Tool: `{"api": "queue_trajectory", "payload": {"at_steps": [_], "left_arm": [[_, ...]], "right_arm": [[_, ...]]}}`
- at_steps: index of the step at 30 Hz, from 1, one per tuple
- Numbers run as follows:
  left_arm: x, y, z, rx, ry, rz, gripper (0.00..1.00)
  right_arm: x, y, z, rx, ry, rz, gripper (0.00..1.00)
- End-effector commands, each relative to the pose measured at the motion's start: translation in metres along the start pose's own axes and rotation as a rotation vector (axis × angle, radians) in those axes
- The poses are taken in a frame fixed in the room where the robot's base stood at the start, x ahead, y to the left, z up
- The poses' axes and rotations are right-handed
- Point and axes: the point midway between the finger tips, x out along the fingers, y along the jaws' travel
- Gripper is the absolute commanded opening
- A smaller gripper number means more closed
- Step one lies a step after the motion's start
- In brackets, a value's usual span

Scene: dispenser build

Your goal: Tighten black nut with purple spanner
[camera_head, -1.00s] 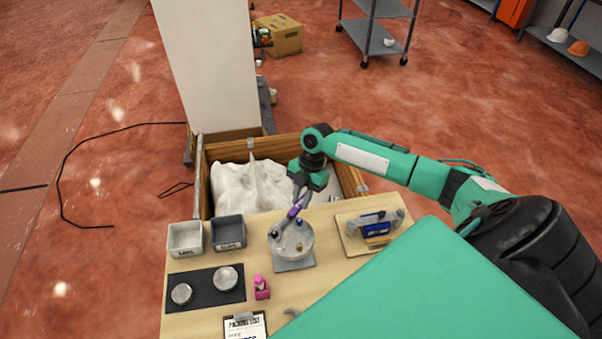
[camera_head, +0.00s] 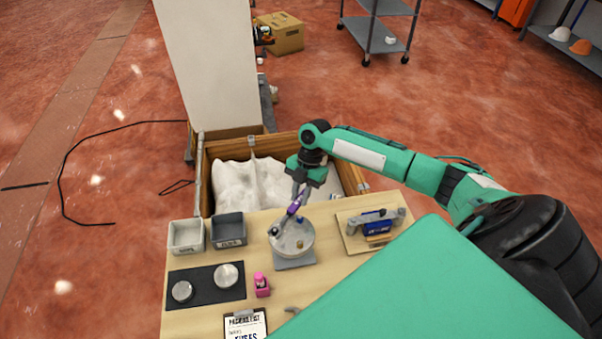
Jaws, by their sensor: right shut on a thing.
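My right gripper (camera_head: 301,190) is shut on the purple spanner (camera_head: 293,208), above the far side of the round grey dispenser part (camera_head: 298,240). The spanner slants down to the left, and its lower end is over the left part of the round top. The black nut cannot be made out clearly; the spanner's end covers that spot. I cannot tell whether the spanner's jaw is around the nut or beside it. A small brass-coloured piece (camera_head: 300,244) stands on the round top. My left gripper is not in view.
A light bin (camera_head: 186,237) and a dark bin (camera_head: 229,231) stand at the left. A black mat (camera_head: 206,292) bears two round metal pieces. A wooden board (camera_head: 352,243) with a blue device lies at the right.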

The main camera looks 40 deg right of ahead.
Motion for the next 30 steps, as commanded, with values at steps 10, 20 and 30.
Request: {"api": "queue_trajectory", "payload": {"at_steps": [10, 20, 30], "left_arm": [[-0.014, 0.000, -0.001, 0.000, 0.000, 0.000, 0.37], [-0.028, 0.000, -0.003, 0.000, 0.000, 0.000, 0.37], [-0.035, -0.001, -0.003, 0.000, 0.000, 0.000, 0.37]], "right_arm": [[-0.015, 0.000, -0.006, 0.000, 0.000, 0.001, 0.00], [-0.030, 0.000, -0.013, 0.000, 0.000, 0.001, 0.00], [-0.037, 0.000, -0.015, 0.000, 0.000, 0.001, 0.00]]}}
